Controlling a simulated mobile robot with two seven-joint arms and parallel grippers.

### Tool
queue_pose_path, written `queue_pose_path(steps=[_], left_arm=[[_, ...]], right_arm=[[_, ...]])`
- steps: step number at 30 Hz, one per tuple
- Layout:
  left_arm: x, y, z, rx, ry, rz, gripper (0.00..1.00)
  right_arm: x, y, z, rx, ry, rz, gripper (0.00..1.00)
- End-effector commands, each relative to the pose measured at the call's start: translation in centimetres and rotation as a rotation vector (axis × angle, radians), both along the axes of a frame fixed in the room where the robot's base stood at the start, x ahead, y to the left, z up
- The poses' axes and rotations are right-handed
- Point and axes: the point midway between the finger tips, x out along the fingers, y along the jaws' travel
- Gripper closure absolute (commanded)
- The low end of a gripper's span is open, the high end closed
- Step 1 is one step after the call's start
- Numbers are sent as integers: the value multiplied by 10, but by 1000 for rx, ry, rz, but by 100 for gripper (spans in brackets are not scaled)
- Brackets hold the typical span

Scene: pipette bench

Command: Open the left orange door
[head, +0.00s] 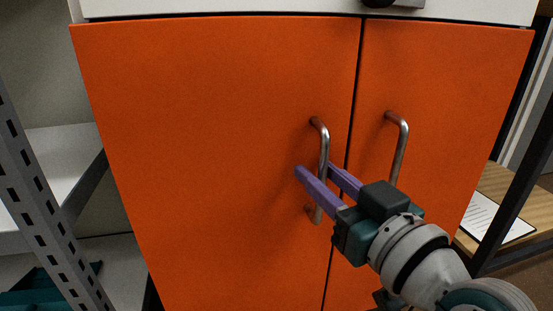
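The left orange door (210,130) is shut, flush beside the right orange door (440,90), with a thin dark seam between them. The left door's metal bar handle (324,150) is upright near its right edge. My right gripper (315,168) comes from the lower right and has its two purple fingers one on each side of this handle. A gap shows between the fingers and the bar, so the gripper looks open around it. The handle's lower part is partly covered by the fingers. My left gripper is not in view.
The right door has its own bar handle (398,145), close to my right gripper. A perforated metal post (38,195) and white shelf (65,155) stand at the left. A wooden shelf (530,205) with a paper (490,215) is at the right.

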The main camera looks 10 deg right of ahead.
Motion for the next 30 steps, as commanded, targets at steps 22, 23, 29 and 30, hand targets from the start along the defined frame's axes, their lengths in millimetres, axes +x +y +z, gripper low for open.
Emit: queue_pose_path(steps=[22, 23, 29, 30], left_arm=[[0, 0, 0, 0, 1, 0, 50], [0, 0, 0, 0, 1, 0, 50], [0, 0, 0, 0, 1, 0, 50], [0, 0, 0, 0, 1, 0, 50]], right_arm=[[0, 0, 0, 0, 0, 0, 100], [0, 0, 0, 0, 0, 0, 100], [0, 0, 0, 0, 0, 0, 100], [0, 0, 0, 0, 0, 0, 100]])
